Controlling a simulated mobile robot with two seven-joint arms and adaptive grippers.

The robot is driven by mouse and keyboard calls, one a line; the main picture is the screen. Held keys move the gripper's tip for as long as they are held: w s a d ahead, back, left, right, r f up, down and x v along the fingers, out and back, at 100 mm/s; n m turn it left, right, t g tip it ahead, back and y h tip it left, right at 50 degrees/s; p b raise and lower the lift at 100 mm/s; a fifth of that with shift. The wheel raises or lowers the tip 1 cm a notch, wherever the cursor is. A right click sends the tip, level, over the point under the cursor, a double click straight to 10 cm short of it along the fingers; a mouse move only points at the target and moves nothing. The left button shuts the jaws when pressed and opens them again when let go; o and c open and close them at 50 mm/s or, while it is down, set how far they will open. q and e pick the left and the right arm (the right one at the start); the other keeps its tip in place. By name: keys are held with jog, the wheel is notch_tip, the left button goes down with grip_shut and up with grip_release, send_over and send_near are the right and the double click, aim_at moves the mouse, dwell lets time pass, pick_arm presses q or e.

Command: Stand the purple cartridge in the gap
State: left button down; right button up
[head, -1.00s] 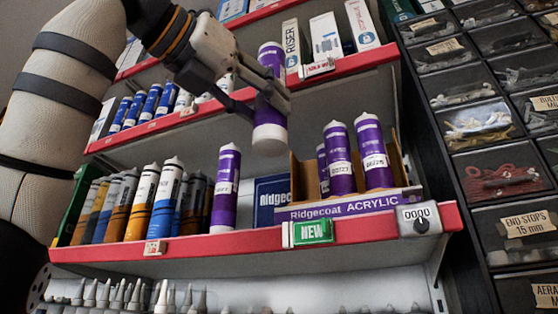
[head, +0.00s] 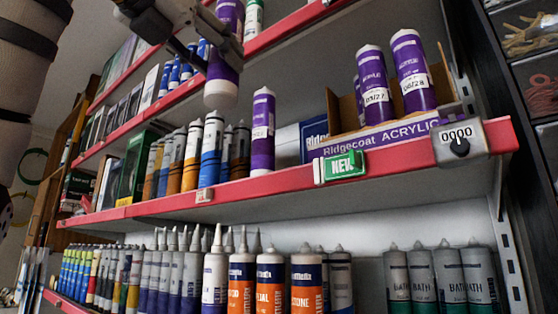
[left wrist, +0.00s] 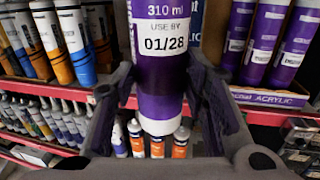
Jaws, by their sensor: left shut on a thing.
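The purple cartridge (head: 222,85) is upright in my left gripper (head: 214,56), white end down. It hangs in front of the shelves, apart from the box. In the left wrist view the held cartridge (left wrist: 160,102) shows a white label reading 01/28, between both fingers; its top is out of view. The cardboard box marked Ridgecoat ACRYLIC (head: 385,140) holds purple cartridges, including a front one (head: 373,82) and a right one (head: 412,72). An open space shows at the box's left side; its floor is hidden behind the front wall. My right gripper is not in view.
A lone purple cartridge (head: 262,135) stands on the shelf left of a blue box (head: 314,138). Grey, orange and blue tubes stand further left. A green NEW tag (head: 344,165) and a counter dial (head: 460,140) stick out from the red shelf edge (head: 230,188).

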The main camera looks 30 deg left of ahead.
pick_arm(q)
jog(key=w+d, duration=0.1)
jog(key=w, duration=1.6)
notch_tip(320, 180, down, 6)
jog(key=shift+d+f, duration=0.1)
jog(key=shift+w+f, duration=0.25)
jog(key=shift+f, duration=0.15)
jog(key=shift+d, duration=0.1)
jog(key=c, duration=1.2)
grip_release()
jog(key=shift+f, duration=0.2)
